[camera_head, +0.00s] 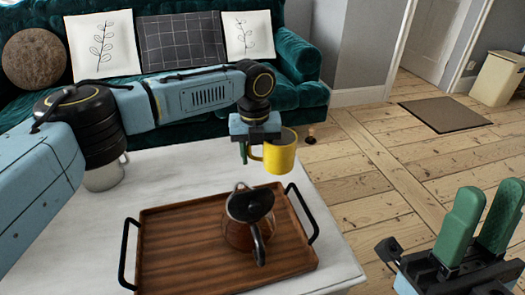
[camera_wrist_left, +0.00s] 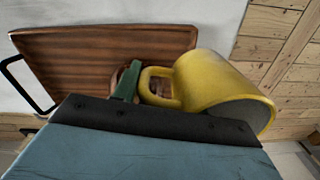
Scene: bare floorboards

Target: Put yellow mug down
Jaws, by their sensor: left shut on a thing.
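The yellow mug (camera_head: 281,153) hangs in the air above the back right part of the white table, behind the tray. It also shows large in the left wrist view (camera_wrist_left: 215,82), with its handle to the left. My left gripper (camera_head: 246,152) is shut on the mug at its handle side; one green finger (camera_wrist_left: 127,82) shows in the left wrist view. The other finger is mostly hidden. My right gripper (camera_head: 482,222) is at the lower right of the head view, its two green fingers apart and nothing between them.
A wooden tray (camera_head: 170,238) with black handles lies on the white table (camera_head: 70,245). A glass coffee pot (camera_head: 240,232) with a black lid stands on the tray. A green sofa (camera_head: 300,60) stands behind the table.

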